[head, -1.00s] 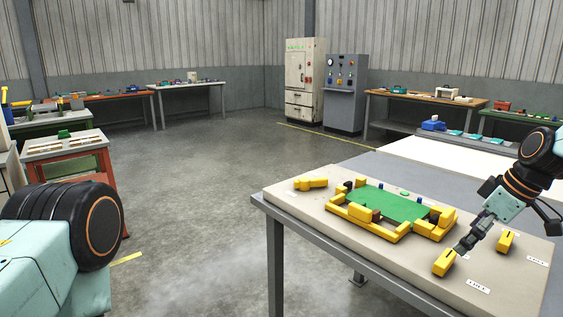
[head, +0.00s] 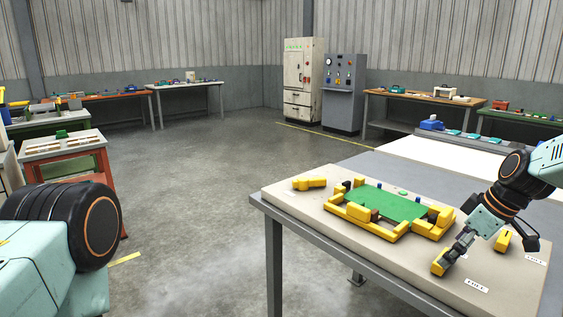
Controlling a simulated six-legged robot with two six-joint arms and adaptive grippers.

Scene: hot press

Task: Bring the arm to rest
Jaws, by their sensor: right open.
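My right gripper (head: 446,260) reaches in from the right and points down at the near right of the beige board. Its jaws are open, and its fingertips are at a small yellow block (head: 437,267), partly covering it. I cannot tell whether they touch it. Only a part of my left arm shows at the lower left; my left gripper is out of view.
The beige board (head: 330,213) on a grey table holds a green plate (head: 385,203) framed by yellow blocks. Loose yellow pieces lie at its left (head: 309,183) and right (head: 503,241). The floor at left is open.

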